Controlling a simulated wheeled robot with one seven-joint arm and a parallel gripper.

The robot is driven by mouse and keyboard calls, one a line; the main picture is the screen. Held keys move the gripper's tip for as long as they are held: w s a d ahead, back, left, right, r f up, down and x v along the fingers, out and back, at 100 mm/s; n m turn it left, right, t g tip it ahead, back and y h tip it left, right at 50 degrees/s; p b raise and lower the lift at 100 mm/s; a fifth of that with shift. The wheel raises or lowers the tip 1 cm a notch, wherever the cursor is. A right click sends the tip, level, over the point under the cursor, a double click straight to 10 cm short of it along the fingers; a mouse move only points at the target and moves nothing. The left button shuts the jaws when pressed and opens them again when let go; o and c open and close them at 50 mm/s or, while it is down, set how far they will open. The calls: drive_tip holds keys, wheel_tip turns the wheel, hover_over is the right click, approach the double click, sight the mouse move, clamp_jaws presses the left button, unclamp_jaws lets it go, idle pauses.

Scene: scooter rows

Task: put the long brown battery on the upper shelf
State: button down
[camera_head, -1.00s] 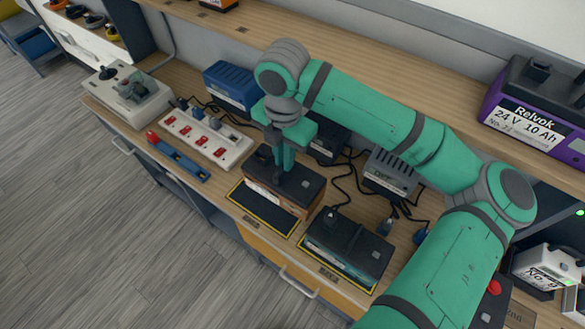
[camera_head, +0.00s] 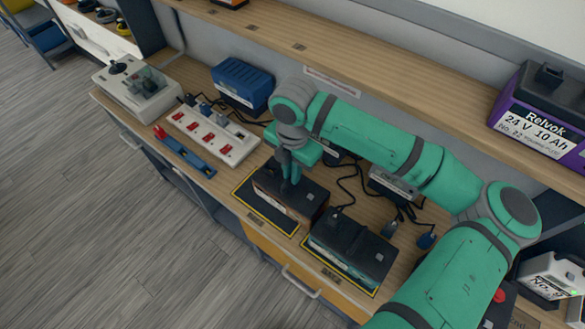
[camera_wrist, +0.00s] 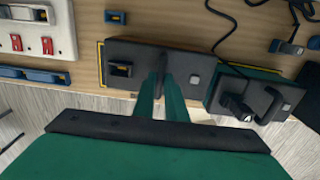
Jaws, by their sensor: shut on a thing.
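The long brown battery (camera_head: 283,202) has a dark top and a brown side. It is over the black, yellow-edged mat (camera_head: 243,194) on the bench. In the head view I cannot tell whether it touches the mat or hangs just above it. My gripper (camera_head: 291,178) points down, with its teal fingers shut on the battery's top. In the wrist view the fingers (camera_wrist: 163,100) meet at the middle of the battery's dark top (camera_wrist: 125,72). The upper shelf (camera_head: 390,62) is the long wooden board behind the bench.
A dark teal battery (camera_head: 350,248) with a plug sits on the neighbouring mat at right. A blue charger (camera_head: 243,84), a red-switched power strip (camera_head: 212,135) and cables lie behind and left. A purple battery (camera_head: 540,120) stands at the shelf's right; the shelf's middle is clear.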

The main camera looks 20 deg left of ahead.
drive_tip(key=shift+a, duration=0.1)
drive_tip(key=c, duration=1.8)
unclamp_jaws()
drive_tip(key=shift+s+a, duration=0.1)
drive_tip(key=shift+s, duration=0.05)
drive_tip(key=shift+r, duration=0.1)
